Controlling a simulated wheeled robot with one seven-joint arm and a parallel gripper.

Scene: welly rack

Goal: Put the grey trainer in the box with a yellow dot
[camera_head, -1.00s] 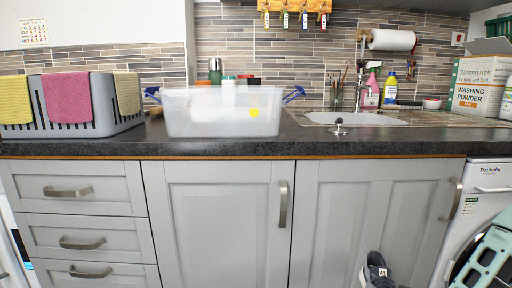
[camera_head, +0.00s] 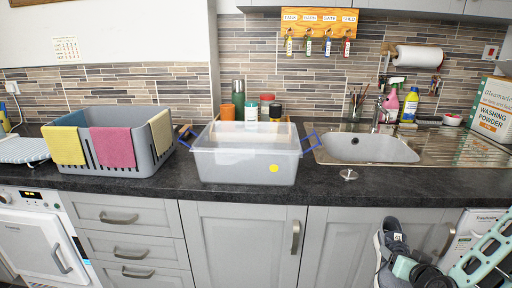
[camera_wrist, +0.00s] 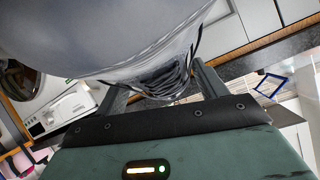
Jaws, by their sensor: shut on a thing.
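The grey trainer (camera_head: 390,248) is upright on end at the lower right of the head view, in front of the cupboard doors and below the worktop. My gripper (camera_head: 408,270) is shut on it. In the wrist view the trainer (camera_wrist: 120,35) fills the top, between my gripper's fingers (camera_wrist: 160,85). The clear box with a yellow dot (camera_head: 245,172) stands on the worktop, left of the sink, with blue handles at its sides. It looks closed on top by a translucent lid or its open top; I cannot tell which.
A grey basket (camera_head: 165,135) with hanging cloths stands left of the box. Jars stand behind the box. A washing powder box (camera_head: 492,110) is at far right.

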